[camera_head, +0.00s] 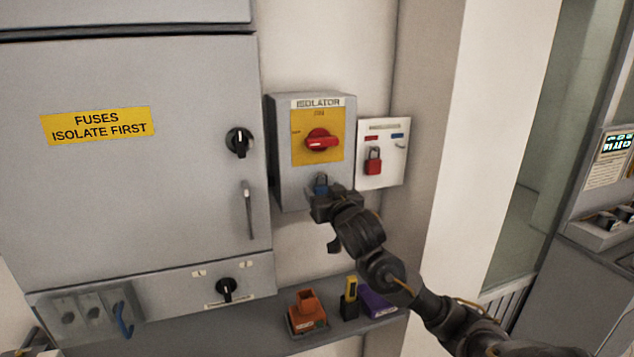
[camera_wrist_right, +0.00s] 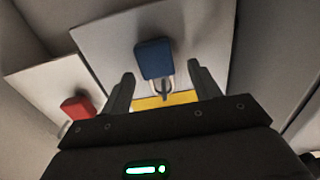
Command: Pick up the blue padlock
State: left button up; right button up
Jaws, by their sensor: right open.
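The gripper's own body hides the lower part of the box in the head view. My left gripper is not in view.
A white board (camera_head: 395,155) right of the isolator holds a red padlock (camera_head: 373,161). A grey fuse cabinet (camera_head: 120,190) stands left. The shelf (camera_head: 265,332) below bears an orange holder (camera_head: 306,312), a yellow-black tool (camera_head: 350,298) and a purple item (camera_head: 376,304).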

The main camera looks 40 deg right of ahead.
jog(key=shift+w+f, duration=0.1)
jog(key=shift+w, duration=0.15)
jog(key=shift+s, duration=0.2)
jog(key=shift+s+d+r, duration=0.1)
jog(key=shift+s+r, duration=0.1)
jog(key=shift+s, duration=0.1)
jog(key=c, duration=0.7)
jog(key=shift+w, duration=0.2)
jog(key=c, duration=0.4)
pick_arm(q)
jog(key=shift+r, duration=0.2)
